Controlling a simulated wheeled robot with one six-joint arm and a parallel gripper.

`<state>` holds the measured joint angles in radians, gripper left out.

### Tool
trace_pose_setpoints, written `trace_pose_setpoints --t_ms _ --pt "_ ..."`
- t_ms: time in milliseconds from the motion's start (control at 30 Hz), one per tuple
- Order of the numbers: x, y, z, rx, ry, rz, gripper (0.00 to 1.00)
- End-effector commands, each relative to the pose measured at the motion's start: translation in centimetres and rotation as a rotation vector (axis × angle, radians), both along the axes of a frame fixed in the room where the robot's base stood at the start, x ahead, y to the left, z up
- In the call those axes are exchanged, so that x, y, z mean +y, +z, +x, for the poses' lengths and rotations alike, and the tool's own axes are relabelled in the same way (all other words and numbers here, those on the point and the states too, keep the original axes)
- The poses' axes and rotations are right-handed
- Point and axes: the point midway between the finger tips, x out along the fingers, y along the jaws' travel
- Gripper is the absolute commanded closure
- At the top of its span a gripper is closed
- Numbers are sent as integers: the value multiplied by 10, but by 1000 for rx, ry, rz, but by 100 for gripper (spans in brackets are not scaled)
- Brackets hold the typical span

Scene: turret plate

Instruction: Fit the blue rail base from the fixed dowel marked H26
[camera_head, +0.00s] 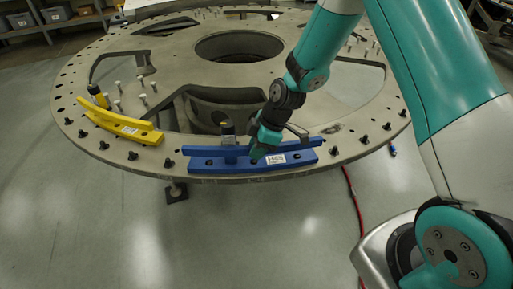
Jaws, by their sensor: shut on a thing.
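The blue rail base (219,164) is at the front edge of the round turret plate (114,152), lying lengthwise along the rim. It has a white label with dark print too small to read surely. My gripper (257,152) reaches down from the upper right and is shut on the blue rail base near its middle. The fingertips are partly hidden against the rail. I cannot tell whether the rail rests on the plate or hangs just above it. A dark upright part (228,133) stands behind the rail. The dowel marked H26 cannot be made out.
A yellow rail base (121,126) sits on the rim at the left. Several dark pins line the rim, and pale bolts (143,99) stand farther in. The plate has large openings. A red cable (354,199) lies on the floor at right.

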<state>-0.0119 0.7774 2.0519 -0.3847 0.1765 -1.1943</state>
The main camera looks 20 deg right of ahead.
Motion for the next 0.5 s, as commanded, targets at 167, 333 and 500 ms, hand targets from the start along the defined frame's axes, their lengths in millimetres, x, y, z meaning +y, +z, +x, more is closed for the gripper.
trace_pose_setpoints --t_ms 167,333,500 --pt "-1 -6 -2 6 -1 -4 100" --pt "-1 -7 -3 9 -1 -6 100" --pt "-1 -7 -3 10 -1 -6 55"
